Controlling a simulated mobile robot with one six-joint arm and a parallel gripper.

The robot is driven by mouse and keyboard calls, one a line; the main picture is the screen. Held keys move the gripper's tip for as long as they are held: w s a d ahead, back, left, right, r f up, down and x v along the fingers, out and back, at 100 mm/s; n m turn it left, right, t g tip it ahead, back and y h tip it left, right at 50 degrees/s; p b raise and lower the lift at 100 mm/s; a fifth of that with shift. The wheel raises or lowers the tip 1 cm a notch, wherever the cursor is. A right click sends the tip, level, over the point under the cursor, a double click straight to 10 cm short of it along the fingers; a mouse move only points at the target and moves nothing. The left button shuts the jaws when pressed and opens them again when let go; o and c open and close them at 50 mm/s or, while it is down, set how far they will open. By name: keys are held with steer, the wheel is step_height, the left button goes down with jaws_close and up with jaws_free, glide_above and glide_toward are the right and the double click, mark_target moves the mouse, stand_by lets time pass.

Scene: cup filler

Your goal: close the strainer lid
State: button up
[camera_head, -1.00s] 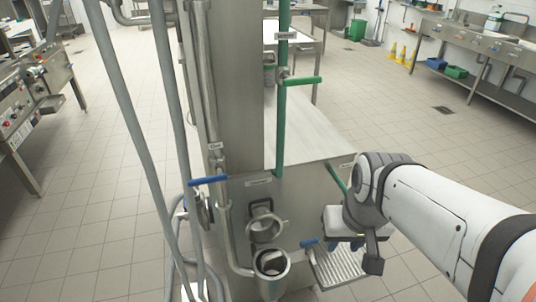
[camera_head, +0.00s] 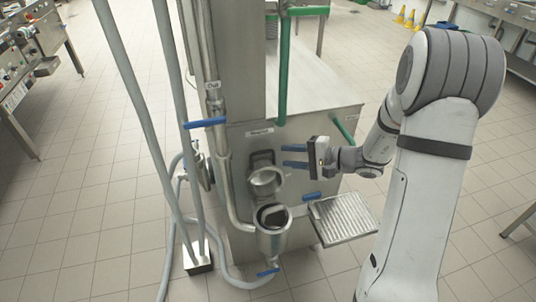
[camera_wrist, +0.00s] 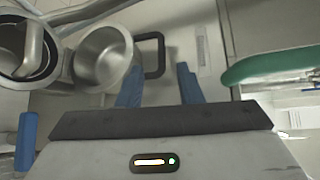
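The strainer (camera_head: 272,240) is a metal cup with a dark inside, low on the front of the steel machine. Its round metal lid (camera_head: 267,182) stands swung up above it, open, with a black square handle (camera_head: 262,157) at the top. In the wrist view the strainer (camera_wrist: 50,55) is at upper left, the lid (camera_wrist: 100,55) beside it, and the handle (camera_wrist: 161,56) ahead of my fingers. My gripper (camera_head: 288,156) has its blue fingers apart and points left, just right of the handle. The fingers (camera_wrist: 160,87) hold nothing; contact with the lid is not clear.
A blue valve handle (camera_head: 206,122) and vertical pipes stand to the left. A green handle (camera_wrist: 270,67) is at right in the wrist view.

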mark_target(263, 153)
steer(key=x, duration=0.7)
steer(key=shift+w+a+f, duration=0.2)
steer(key=shift+w+a, duration=0.05)
steer(key=shift+w, duration=0.2)
jaws_close()
